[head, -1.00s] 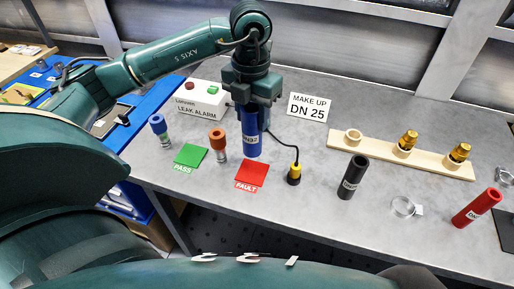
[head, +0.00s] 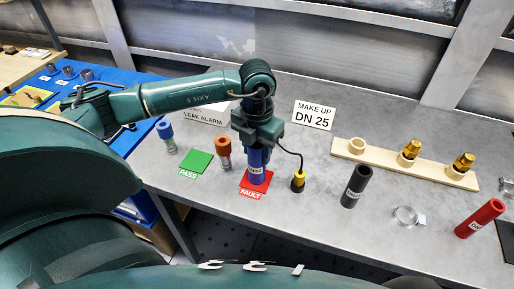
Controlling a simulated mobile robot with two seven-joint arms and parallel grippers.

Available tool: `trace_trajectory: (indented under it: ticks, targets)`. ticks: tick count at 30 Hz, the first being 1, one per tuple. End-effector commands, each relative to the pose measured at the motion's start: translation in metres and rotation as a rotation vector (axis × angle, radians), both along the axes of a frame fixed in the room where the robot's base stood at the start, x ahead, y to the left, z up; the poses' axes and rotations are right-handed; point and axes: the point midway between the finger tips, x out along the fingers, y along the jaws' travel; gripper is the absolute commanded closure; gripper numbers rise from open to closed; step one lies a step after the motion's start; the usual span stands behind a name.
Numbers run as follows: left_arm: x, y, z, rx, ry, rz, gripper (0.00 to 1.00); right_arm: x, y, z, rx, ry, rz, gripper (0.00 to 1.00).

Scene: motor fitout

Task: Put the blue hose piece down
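The blue hose piece (head: 257,169) is upright, with a white label whose text is too small to read surely. My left gripper (head: 257,146) points down and is shut around its upper part. The hose piece's lower end is over the red FAULT mat (head: 250,193) and covers its back part. I cannot tell whether it touches the mat or hangs just above it. My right gripper is not in view.
An orange-topped piece (head: 223,153) stands close left of the hose piece. The green PASS mat (head: 195,163) is empty. A yellow-black plug (head: 298,181) and a black hose (head: 355,186) stand to the right. The LEAK ALARM box (head: 205,115) is partly hidden behind my arm.

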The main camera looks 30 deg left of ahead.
Motion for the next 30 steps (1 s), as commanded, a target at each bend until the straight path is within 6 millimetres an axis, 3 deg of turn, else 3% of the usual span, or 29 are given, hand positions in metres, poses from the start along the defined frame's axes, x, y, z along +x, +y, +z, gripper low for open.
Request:
trace_trajectory:
  ticks: [8,18,23,30]
  targets:
    - [0.000,0.000,0.000,0.000,0.000,0.000,0.38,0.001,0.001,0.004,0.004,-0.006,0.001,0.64]
    - [0.001,0.000,0.007,0.000,-0.002,0.000,0.38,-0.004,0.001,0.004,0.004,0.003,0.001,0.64]
    - [0.001,0.000,0.033,0.000,-0.007,-0.001,0.38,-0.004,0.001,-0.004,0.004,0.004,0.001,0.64]
    - [0.001,-0.001,0.085,-0.001,-0.006,-0.001,0.38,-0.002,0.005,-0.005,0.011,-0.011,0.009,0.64]
